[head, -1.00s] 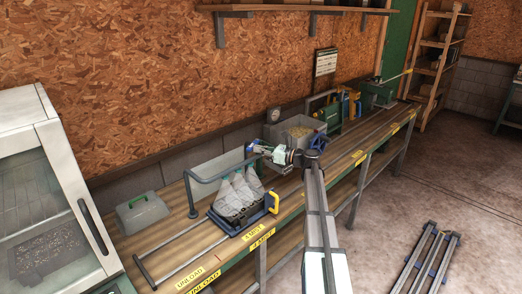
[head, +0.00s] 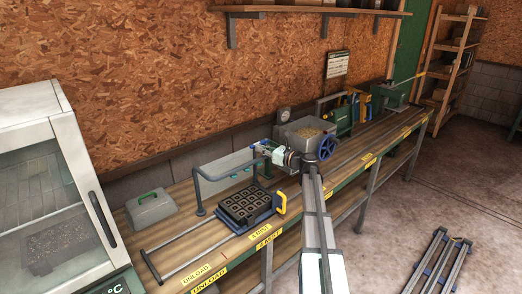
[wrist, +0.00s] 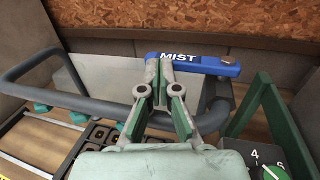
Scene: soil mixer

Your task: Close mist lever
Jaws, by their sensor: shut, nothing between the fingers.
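The blue mist lever (wrist: 215,65), marked MIST, lies nearly level across the top of the wrist view, above the grey pipe frame (wrist: 75,97). My gripper (wrist: 165,63) is shut and empty, its fingertips at the lever's left part and overlapping it in the picture. Whether they touch it I cannot tell. In the head view my gripper (head: 262,150) is beside the pipe frame, small and hard to make out. The black cell tray (head: 245,205) sits under the frame, with no mist over it.
A grey bin (head: 305,134) and a blue handwheel (head: 327,147) stand right of the frame. A dial (wrist: 268,170) and a green bracket (wrist: 265,115) are close on the right in the wrist view. A grey case (head: 151,208) stands at left.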

